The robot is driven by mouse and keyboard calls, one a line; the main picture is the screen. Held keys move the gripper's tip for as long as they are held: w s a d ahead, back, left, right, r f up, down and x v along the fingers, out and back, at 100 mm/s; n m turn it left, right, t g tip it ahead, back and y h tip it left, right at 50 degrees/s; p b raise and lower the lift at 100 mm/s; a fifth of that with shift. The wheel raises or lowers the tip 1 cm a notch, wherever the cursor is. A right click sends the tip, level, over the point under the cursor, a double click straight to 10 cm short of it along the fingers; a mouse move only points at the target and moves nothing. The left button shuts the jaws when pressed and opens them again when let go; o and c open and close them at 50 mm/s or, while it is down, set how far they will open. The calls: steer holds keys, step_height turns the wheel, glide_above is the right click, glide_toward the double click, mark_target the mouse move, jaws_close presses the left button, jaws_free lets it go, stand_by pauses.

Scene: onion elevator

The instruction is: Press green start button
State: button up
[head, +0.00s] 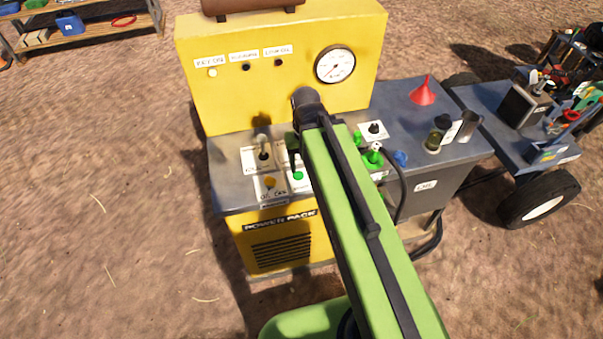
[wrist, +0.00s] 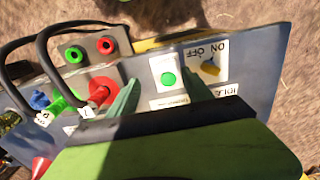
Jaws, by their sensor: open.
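The green start button (wrist: 169,79) is a round green cap on a white plate on the grey panel top of the yellow power pack. In the head view the green button (head: 298,176) shows just left of my green arm. My gripper (wrist: 160,92) is open and empty, with one green finger on each side of the button in the wrist view. The fingers appear above the panel; whether they touch it I cannot tell. In the head view my arm hides most of the gripper.
A yellow ON/OFF knob (wrist: 210,68) sits right beside the button. Red and green connectors with black cables (wrist: 100,92) stand on the other side. A lever (head: 264,150) and a yellow back panel with a gauge (head: 335,65) rise behind. A red funnel (head: 422,92) stands at the right.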

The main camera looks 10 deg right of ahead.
jaws_close()
steer(key=shift+a, duration=0.1)
stand_by(1.4)
